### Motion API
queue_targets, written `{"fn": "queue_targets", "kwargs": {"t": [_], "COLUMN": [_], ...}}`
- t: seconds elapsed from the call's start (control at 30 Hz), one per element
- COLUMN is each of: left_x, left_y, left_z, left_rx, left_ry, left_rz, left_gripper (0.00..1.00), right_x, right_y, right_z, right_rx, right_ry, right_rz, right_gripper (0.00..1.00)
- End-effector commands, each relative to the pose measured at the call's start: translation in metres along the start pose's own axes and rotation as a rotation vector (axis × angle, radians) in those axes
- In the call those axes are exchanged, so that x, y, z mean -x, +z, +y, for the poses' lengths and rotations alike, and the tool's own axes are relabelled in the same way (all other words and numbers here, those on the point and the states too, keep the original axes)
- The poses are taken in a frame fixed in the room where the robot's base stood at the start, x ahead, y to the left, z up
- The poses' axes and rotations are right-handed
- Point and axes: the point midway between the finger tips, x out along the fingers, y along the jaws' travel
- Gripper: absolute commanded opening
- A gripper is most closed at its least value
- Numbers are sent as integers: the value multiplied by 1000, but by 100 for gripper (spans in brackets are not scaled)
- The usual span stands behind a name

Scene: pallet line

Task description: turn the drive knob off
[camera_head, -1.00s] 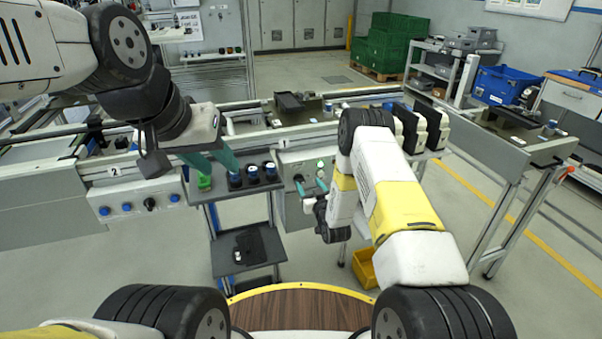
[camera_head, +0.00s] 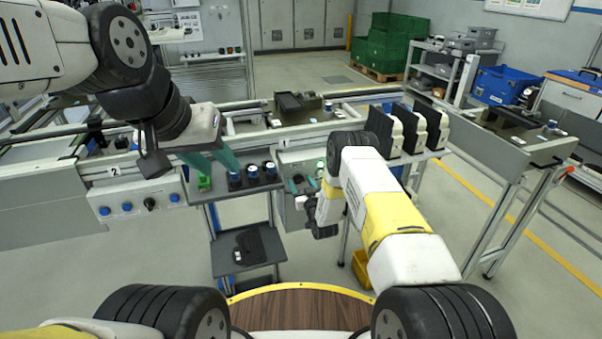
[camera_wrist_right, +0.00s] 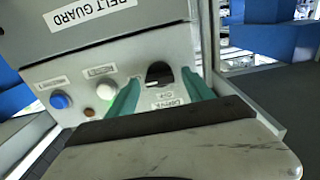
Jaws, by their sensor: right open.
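The drive knob (camera_wrist_right: 159,74) is a black rotary knob on a grey panel (camera_wrist_right: 85,75) in the right wrist view, with a partly readable label below it. My right gripper (camera_wrist_right: 163,88) is open, with its teal fingertips to the left and right of the knob; I cannot tell whether they touch it. In the head view my right gripper (camera_head: 301,186) is at the front of the panel, and the knob is hard to make out there. My left gripper (camera_head: 212,162) has two teal fingers apart, above a small cart, with nothing visible between them.
A white button (camera_wrist_right: 107,89) and a blue button (camera_wrist_right: 60,101) sit left of the knob, under a "BELT GUARD" cover (camera_wrist_right: 120,25). A yellow bin (camera_head: 361,268) is on the floor below.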

Motion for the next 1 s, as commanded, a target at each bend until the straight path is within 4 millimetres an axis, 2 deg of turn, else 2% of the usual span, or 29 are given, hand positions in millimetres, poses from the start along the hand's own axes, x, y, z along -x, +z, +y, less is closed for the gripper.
{"fn": "queue_targets", "kwargs": {"t": [0.1, 0.4, 0.77, 1.0], "left_x": [0, 0, 0, 0], "left_y": [0, 0, 0, 0], "left_z": [0, 0, 0, 0], "left_rx": [0, 0, 0, 0], "left_ry": [0, 0, 0, 0], "left_rz": [0, 0, 0, 0], "left_gripper": [36, 36, 36, 36], "right_x": [0, 0, 0, 0], "right_y": [0, 0, 0, 0], "right_z": [0, 0, -1, -2], "right_rx": [0, 0, 59, 219], "right_ry": [0, 0, -1, -2], "right_rz": [0, 0, 1, 1], "right_gripper": [58, 0, 0, 0]}}
